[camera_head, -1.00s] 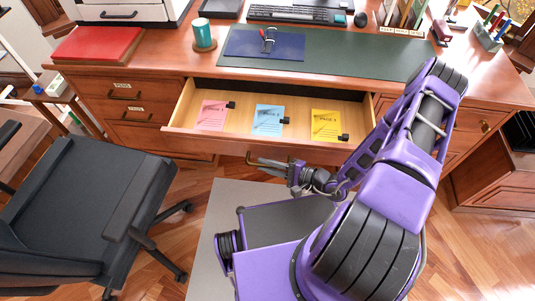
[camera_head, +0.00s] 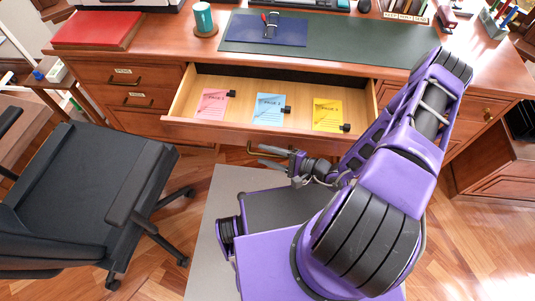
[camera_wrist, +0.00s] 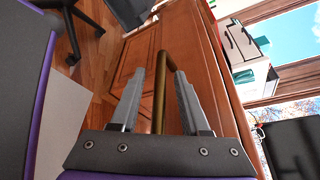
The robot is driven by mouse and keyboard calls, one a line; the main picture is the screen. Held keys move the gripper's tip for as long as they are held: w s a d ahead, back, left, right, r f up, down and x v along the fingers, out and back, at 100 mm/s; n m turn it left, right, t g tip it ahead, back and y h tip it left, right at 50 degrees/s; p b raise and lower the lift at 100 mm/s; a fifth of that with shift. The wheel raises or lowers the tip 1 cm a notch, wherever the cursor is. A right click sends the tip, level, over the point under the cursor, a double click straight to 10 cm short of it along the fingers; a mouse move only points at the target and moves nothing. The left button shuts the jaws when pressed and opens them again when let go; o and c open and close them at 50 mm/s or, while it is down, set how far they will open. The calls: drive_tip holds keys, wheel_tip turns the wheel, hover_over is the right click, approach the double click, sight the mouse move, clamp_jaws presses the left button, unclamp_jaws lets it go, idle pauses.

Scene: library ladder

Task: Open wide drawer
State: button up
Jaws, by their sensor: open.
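The wide drawer (camera_head: 225,132) in the middle of the desk is pulled well out, showing its pale wood inside. Its brass handle (camera_wrist: 159,85) stands between my gripper's (camera_wrist: 158,76) two grey fingers in the wrist view. The fingers are apart, one on each side of the handle; I cannot tell whether either touches it. In the head view my gripper (camera_head: 262,157) is just in front of and below the drawer front, with the handle partly hidden there.
Pink (camera_head: 212,103), blue (camera_head: 268,110) and yellow (camera_head: 327,114) papers lie in the drawer. A black office chair (camera_head: 85,195) stands at the left. The desktop holds a red folder (camera_head: 97,30), a teal mug (camera_head: 204,18) and a dark green mat (camera_head: 330,40). Bare wooden floor shows at the right.

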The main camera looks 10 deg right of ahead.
drive_tip(key=v, duration=1.7)
drive_tip(key=shift+d, duration=0.25)
drive_tip(key=shift+s, duration=0.15)
